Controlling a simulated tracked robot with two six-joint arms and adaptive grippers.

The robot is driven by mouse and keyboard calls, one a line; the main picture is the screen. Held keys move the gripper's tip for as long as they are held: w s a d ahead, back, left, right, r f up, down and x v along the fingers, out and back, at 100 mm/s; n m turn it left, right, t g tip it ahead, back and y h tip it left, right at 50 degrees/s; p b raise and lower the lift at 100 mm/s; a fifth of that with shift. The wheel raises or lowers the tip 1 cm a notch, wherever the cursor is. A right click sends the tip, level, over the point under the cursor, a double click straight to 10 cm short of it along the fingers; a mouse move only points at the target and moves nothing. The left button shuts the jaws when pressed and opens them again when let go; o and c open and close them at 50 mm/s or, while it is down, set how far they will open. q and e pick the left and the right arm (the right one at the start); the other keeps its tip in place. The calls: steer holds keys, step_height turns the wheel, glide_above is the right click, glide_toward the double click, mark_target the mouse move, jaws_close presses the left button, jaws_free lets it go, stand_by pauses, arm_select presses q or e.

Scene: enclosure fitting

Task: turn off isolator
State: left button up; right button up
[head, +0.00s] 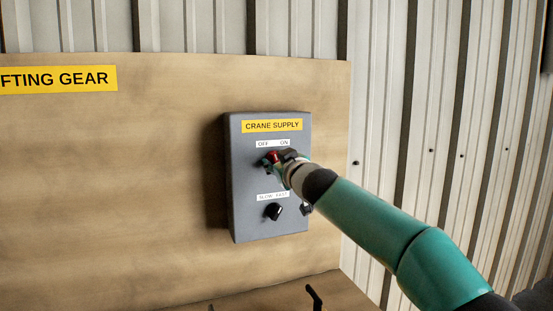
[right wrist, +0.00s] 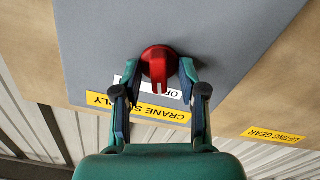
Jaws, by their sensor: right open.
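The isolator is a red rotary knob (head: 273,156) on the grey box marked CRANE SUPPLY (head: 240,190), below an OFF / ON label (head: 273,144). In the head view my right gripper (head: 280,160) covers part of the knob. In the right wrist view the red knob (right wrist: 158,58) shows clearly, its grip bar standing out towards me. The fingers of my right gripper (right wrist: 160,72) are open, one on each side of the knob. The left fingertip seems apart from it; the right one is close, and I cannot tell whether it touches. My left gripper does not show clearly.
A black selector (head: 273,211) sits lower on the box under a SLOW / FAST label (head: 272,196). Another small control (head: 306,209) is partly hidden by my arm. A dark upright piece (head: 315,297) shows at the bottom edge. The wooden board (head: 120,180) to the left is clear.

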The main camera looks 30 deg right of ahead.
jaws_close()
steer(key=shift+f+n, duration=0.1)
steer(key=shift+n, duration=1)
jaws_free()
steer(key=shift+s, duration=0.1)
steer(key=v, duration=1.1)
steer(key=shift+s, duration=0.35)
